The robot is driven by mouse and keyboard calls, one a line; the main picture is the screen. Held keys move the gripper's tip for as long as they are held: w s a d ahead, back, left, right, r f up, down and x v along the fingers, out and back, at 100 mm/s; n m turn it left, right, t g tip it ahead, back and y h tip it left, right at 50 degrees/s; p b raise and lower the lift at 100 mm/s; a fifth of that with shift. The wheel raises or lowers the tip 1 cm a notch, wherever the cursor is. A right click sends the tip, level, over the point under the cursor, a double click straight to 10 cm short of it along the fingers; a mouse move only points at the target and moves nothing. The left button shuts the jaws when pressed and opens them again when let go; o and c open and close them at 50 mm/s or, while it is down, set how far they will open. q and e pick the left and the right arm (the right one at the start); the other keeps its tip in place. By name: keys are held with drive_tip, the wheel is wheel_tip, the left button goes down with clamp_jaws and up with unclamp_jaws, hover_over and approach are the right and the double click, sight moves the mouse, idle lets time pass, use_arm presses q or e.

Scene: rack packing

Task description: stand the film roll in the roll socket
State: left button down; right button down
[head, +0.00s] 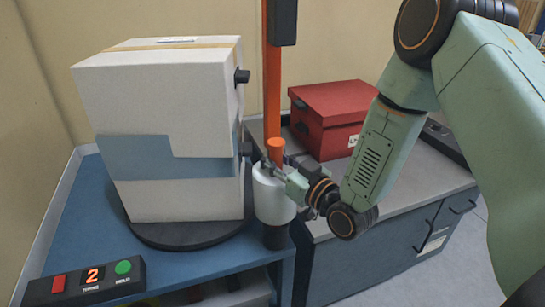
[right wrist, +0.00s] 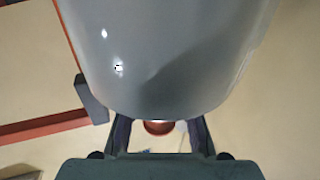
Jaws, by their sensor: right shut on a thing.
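The film roll (head: 273,203) is a white upright cylinder with an orange core end on top, in the middle of the head view. My right gripper (head: 272,170) is shut on it near its top. In the right wrist view the roll (right wrist: 170,60) fills the upper middle as a large pale shape, with the fingers of my right gripper (right wrist: 158,137) at its near end. A dark cylindrical part (head: 275,237) shows directly under the roll; I cannot tell whether it is the roll socket or whether the roll touches it. My left gripper is not in view.
A tall white wrapped box (head: 165,85) stands on a dark round turntable (head: 185,235), close left of the roll. An orange mast (head: 272,75) rises behind the roll. A red box (head: 335,115) sits on the grey counter. A control panel (head: 85,282) lies front left.

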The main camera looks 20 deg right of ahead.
drive_tip(key=shift+f+b, duration=1)
drive_tip(key=shift+f, duration=0.35)
drive_tip(key=c, duration=1.3)
unclamp_jaws()
drive_tip(key=shift+c, duration=0.2)
drive_tip(key=o, duration=0.3)
drive_tip(key=shift+f, duration=0.1)
drive_tip(key=shift+s, duration=0.1)
drive_tip(key=shift+v, duration=5.9)
